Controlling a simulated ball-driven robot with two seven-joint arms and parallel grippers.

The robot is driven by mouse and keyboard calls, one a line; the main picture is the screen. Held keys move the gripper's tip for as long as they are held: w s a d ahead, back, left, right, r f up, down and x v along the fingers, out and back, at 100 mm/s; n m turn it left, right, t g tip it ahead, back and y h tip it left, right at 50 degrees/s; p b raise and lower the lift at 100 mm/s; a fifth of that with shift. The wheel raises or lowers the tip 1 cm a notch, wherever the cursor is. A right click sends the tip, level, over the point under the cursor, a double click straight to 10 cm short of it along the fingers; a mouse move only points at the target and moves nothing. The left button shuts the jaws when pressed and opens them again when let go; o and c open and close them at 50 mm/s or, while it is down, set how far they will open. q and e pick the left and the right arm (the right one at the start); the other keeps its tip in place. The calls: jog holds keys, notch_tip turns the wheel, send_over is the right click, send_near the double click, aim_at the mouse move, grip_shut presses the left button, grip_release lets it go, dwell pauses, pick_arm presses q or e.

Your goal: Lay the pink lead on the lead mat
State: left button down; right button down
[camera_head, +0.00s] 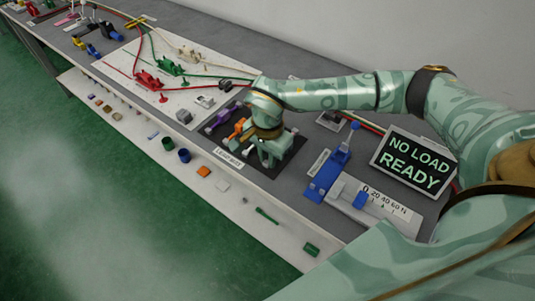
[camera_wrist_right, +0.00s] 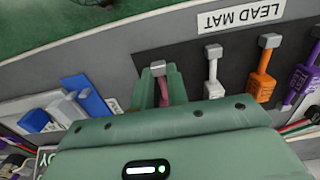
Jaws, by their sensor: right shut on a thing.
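The pink lead (camera_wrist_right: 163,92) is between the fingers of my right gripper (camera_wrist_right: 160,85), which is shut on it; only its grey tip and a short pink part show. In the head view my right gripper (camera_head: 270,155) is over the near right part of the black lead mat (camera_head: 296,148). The mat (camera_wrist_right: 187,58) also shows behind the fingers in the right wrist view. I cannot tell whether the pink lead touches the mat. In the head view the pink lead is hidden by the gripper. My left gripper is out of view.
A white lead (camera_wrist_right: 213,72), an orange lead (camera_wrist_right: 260,78) and a purple lead (camera_wrist_right: 301,80) lie beside the pink one. A blue lever fixture (camera_head: 327,175) stands to the right, by a screen (camera_head: 415,163) reading "NO LOAD READY". Small parts lie along the pale lower shelf (camera_head: 250,200).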

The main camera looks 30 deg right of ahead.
jog(key=shift+f, duration=0.2)
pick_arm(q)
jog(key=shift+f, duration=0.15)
pick_arm(e)
jog(key=shift+f, duration=0.4)
jog(key=c, duration=0.8)
grip_release()
jog(key=shift+r+p, duration=2.9)
jog(key=shift+r, duration=0.7)
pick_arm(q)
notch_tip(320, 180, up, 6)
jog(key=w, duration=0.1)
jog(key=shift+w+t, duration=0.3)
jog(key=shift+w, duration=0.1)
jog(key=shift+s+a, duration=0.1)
pick_arm(e)
jog(key=shift+s+f, duration=0.1)
jog(key=shift+f, duration=0.05)
